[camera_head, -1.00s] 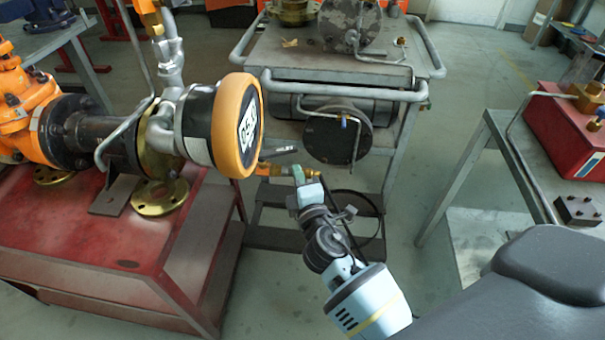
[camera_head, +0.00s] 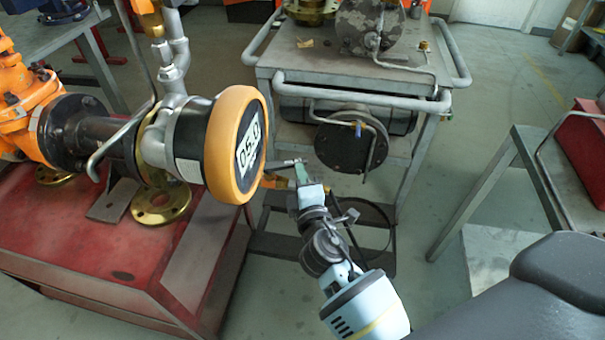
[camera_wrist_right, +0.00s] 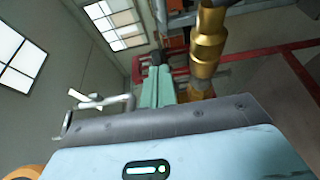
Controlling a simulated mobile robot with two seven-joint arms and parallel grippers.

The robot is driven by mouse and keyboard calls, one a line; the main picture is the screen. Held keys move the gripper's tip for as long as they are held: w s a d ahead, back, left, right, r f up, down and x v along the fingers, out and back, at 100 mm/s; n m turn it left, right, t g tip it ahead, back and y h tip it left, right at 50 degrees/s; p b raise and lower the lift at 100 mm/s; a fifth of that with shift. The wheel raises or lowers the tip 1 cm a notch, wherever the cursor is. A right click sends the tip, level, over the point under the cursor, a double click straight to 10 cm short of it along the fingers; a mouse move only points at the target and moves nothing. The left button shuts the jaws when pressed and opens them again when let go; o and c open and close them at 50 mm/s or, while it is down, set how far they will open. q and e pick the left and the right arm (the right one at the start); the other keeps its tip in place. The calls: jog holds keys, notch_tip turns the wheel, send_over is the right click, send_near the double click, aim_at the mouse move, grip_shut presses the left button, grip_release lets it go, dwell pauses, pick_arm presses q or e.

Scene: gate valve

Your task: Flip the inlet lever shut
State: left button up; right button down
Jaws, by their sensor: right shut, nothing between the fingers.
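The inlet lever (camera_head: 282,164) is a thin grey handle just right of the orange-rimmed gauge (camera_head: 238,146) in the head view. It points roughly sideways, above a small brass valve (camera_head: 284,182). My right gripper (camera_head: 302,172) is shut and empty, with its green fingers at the lever's outer end; I cannot tell whether they touch it. In the right wrist view the shut green fingers (camera_wrist_right: 158,86) stand beside a brass fitting (camera_wrist_right: 208,45). The gauge hides the lever's inner side. My left gripper is out of view.
A red stand (camera_head: 70,250) carries the orange valve and pipework (camera_head: 85,135) at the left. A grey cart (camera_head: 395,85) with a dark flanged cylinder (camera_head: 350,147) is behind the gripper. A grey table (camera_head: 520,170) stands right. Open floor lies between cart and table.

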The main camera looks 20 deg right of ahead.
jog(key=shift+w+d+r+n+y+p, duration=0.1)
jog(key=shift+w+d+n+y+p, duration=0.15)
jog(key=shift+y+p, duration=0.2)
jog(key=shift+w+r+n+y+p, duration=0.1)
jog(key=shift+n+y+p, duration=0.25)
jog(key=shift+y, duration=0.1)
jog(key=shift+w+d+y, duration=0.2)
jog(key=shift+w+y, duration=0.05)
jog(key=shift+y, duration=0.05)
jog(key=shift+w+d+f, duration=0.1)
jog(key=shift+w+f, duration=0.05)
jog(key=shift+w, duration=0.1)
jog(key=shift+d, duration=0.1)
